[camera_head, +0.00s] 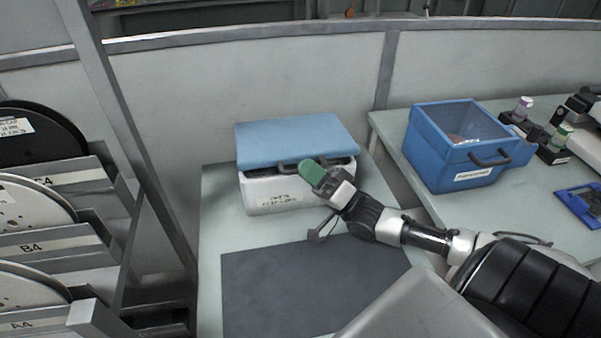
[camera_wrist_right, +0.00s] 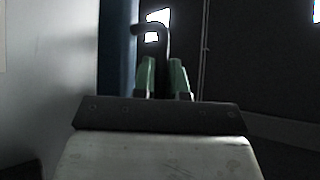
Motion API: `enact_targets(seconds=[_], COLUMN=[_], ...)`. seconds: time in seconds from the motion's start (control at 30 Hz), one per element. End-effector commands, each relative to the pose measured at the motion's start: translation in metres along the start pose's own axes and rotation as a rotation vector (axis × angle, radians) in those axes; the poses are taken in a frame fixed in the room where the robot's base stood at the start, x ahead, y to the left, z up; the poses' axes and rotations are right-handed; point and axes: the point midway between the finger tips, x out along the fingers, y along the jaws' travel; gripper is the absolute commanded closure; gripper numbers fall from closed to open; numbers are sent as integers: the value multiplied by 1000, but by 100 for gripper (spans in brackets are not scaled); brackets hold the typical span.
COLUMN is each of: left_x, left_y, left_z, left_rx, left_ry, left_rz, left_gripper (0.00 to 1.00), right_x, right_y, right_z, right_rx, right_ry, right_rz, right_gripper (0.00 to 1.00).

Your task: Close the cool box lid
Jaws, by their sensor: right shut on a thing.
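The cool box (camera_head: 270,190) is white and stands on the light green table by the back panel. Its blue lid (camera_head: 295,138) lies over the top, and a dark gap shows between lid and box along the front, so it is not flush. A black handle (camera_head: 287,165) is on the lid's front edge. My right gripper (camera_head: 311,174), with green fingers, is at this front edge. In the right wrist view my right gripper (camera_wrist_right: 163,75) is shut on the dark handle (camera_wrist_right: 152,30). The fingers partly hide the handle. My left gripper is not in view.
A dark mat (camera_head: 300,285) lies in front of the cool box. A blue bin (camera_head: 455,150) with a clear top stands on the right table (camera_head: 400,135). A rack of reels (camera_head: 60,215) and a metal post stand at the left.

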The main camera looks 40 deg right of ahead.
Motion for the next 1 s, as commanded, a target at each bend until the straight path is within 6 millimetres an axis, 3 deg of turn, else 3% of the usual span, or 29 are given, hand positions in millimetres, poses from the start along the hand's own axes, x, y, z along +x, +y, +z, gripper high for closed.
enact_targets(seconds=[0.37,0.4,0.53,1.0], left_x=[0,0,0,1], left_y=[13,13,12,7], left_z=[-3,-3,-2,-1], left_rx=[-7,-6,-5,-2], left_ry=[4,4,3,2], left_rz=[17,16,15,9], left_gripper=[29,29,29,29], right_x=[0,0,0,-1], right_y=[0,0,1,1], right_z=[0,0,0,-1], right_rx=[6,6,4,1], right_ry=[-2,-2,-1,0], right_rz=[1,0,1,2], right_gripper=[100,81,62,62])
